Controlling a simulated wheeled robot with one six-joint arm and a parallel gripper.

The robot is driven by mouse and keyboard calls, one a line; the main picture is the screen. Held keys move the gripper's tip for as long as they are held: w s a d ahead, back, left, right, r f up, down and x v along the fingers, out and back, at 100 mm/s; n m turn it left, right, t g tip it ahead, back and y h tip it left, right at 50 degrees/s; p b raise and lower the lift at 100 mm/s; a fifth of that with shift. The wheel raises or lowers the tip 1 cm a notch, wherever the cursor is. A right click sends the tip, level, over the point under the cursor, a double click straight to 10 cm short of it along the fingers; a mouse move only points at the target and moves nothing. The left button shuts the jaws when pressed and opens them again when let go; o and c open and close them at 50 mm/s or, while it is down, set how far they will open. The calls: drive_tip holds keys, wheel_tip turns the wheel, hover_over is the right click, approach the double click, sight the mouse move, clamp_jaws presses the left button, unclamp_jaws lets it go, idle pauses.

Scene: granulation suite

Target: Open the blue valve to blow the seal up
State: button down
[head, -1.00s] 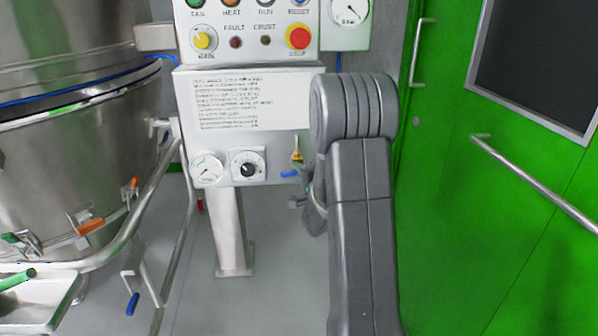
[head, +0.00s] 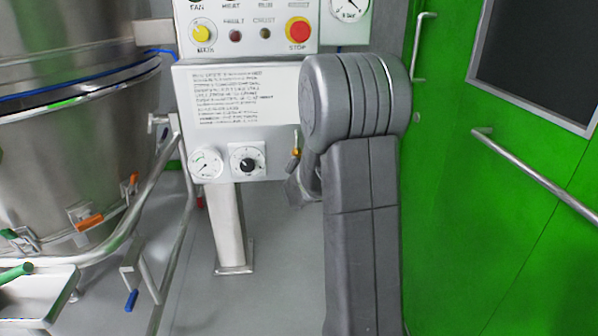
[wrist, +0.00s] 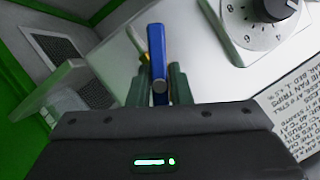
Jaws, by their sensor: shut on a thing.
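The blue valve lever (wrist: 157,50) runs up between the fingers of my gripper (wrist: 160,88) in the wrist view. The gripper is shut on it. In the head view my gripper (head: 302,186) is mostly hidden by my arm, at the lower right corner of the panel, and the blue lever does not show. The valve's brass stem (head: 296,153) still shows just left of my arm. A small round gauge (head: 206,163) sits on the panel's lower left, its reading too small to tell surely.
A black knob (head: 248,160) is on the panel (head: 186,110) beside the gauge; it also shows close by in the wrist view (wrist: 276,8). Above are a red stop button (head: 298,31) and a yellow switch (head: 202,31). A steel vessel (head: 70,160) stands left, a green door (head: 500,220) right.

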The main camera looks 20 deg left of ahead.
drive_tip(key=shift+r+n+h+p, duration=0.1)
drive_tip(key=shift+n+h+p, duration=0.25)
drive_tip(key=shift+n, duration=0.25)
drive_tip(key=shift+r+n+h+p, duration=0.15)
drive_tip(key=shift+n+h+p, duration=0.2)
drive_tip(key=shift+p, duration=0.4)
drive_tip(key=n+p, duration=0.1)
drive_tip(key=p, duration=0.3)
drive_tip(key=shift+n+t+h, duration=0.25)
drive_tip(key=shift+t+h, duration=0.15)
drive_tip(key=shift+p, duration=0.95)
drive_tip(key=shift+f+n+p, duration=0.2)
drive_tip(key=shift+n+p, duration=0.2)
drive_tip(key=shift+p, duration=0.15)
drive_tip(key=c, duration=1.3)
unclamp_jaws()
